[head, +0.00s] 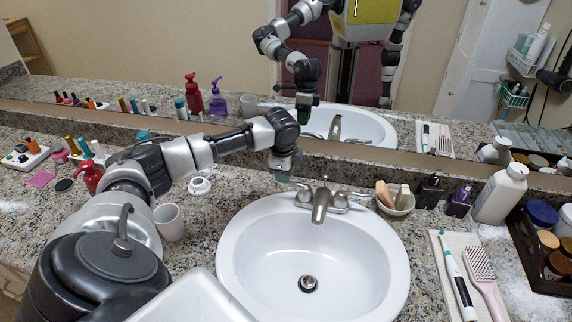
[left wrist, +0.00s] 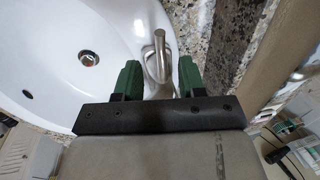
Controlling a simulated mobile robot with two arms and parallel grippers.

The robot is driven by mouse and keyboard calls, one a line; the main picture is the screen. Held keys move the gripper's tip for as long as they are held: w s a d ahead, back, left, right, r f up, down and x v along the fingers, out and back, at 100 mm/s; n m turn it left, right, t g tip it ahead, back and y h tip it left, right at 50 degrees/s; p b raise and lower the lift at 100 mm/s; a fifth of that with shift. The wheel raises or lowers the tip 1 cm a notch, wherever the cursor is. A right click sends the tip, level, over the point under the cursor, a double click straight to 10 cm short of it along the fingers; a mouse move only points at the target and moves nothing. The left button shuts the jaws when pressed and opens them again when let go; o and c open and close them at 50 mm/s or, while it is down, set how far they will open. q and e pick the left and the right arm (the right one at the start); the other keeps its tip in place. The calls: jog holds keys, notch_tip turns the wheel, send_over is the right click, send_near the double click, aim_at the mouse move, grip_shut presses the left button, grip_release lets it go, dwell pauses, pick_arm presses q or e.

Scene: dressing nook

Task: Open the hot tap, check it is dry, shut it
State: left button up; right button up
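The chrome tap (head: 320,205) stands at the back of the white sink (head: 228,250), spout pointing forward over the basin. Its left handle (head: 303,192) and right handle (head: 342,198) flank the spout. No water stream shows, and the drain (head: 308,284) is visible. My left gripper (head: 285,172) is just above and left of the left handle, fingers down. In the left wrist view its green fingers (left wrist: 158,80) are apart, with chrome tap parts (left wrist: 160,45) showing between and beyond them. I cannot tell whether they touch the handle. My right gripper is not directly in view.
A white cup (head: 169,222) and red pump bottle (head: 89,176) stand near my left arm. Right of the tap are a small bowl (head: 396,204), dark bottles (head: 430,190), a white bottle (head: 500,196) and a towel (head: 440,262) with brushes. The mirror runs behind the counter.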

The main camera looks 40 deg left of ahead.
pick_arm(q)
jog(key=f, duration=0.4)
jog(key=shift+w+a, duration=0.2)
jog(key=shift+w, duration=0.2)
pick_arm(e)
jog(key=shift+w+a, duration=0.1)
jog(key=shift+w, duration=1.15)
jog(key=shift+s, duration=0.1)
pick_arm(q)
jog(key=shift+c, duration=0.6)
grip_shut()
pick_arm(e)
jog(key=shift+s, duration=0.35)
